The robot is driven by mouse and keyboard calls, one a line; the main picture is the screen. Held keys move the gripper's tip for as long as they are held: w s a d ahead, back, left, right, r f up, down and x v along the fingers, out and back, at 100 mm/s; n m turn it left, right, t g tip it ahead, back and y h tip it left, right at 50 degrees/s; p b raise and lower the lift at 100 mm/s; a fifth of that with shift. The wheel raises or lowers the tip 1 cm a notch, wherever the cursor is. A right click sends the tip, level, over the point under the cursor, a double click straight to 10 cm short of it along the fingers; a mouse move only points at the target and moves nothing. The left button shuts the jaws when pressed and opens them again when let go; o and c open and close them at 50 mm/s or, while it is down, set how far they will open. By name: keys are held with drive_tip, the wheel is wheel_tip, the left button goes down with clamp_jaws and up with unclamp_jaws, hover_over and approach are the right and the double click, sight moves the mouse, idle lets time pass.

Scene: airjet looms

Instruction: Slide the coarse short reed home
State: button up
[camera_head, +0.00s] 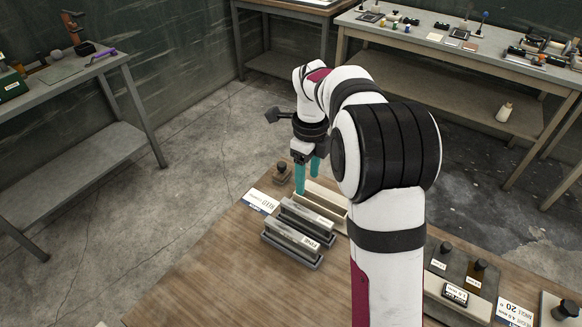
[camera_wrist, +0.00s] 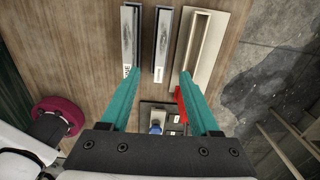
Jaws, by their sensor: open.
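Two bar-shaped reeds lie side by side in dark holders. The nearer one (camera_head: 292,235) is labelled FINE and is at the left in the wrist view (camera_wrist: 131,40). The other reed (camera_head: 311,214) has a label too small to read; it is in the middle of the wrist view (camera_wrist: 162,45). I cannot confirm that it is the coarse short one. A beige channel (camera_wrist: 186,80) lies to its right. My gripper (camera_head: 307,178) is open, with teal fingers pointing down near the far ends of the holders. In the wrist view, the middle reed's labelled end appears between the fingertips (camera_wrist: 160,74).
A white REED card (camera_head: 261,200) lies left of the holders. A small knobbed block (camera_head: 282,175) stands behind it. Dark blocks with knobs (camera_head: 458,266) sit at the right. The wooden table (camera_head: 200,285) is clear at the front left.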

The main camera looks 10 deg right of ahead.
sight(306, 212)
wheel_tip(306, 212, down, 16)
drive_tip(key=shift+w+d+r, duration=0.1)
drive_tip(key=shift+r, duration=0.05)
drive_tip(key=shift+c, duration=0.3)
clamp_jaws()
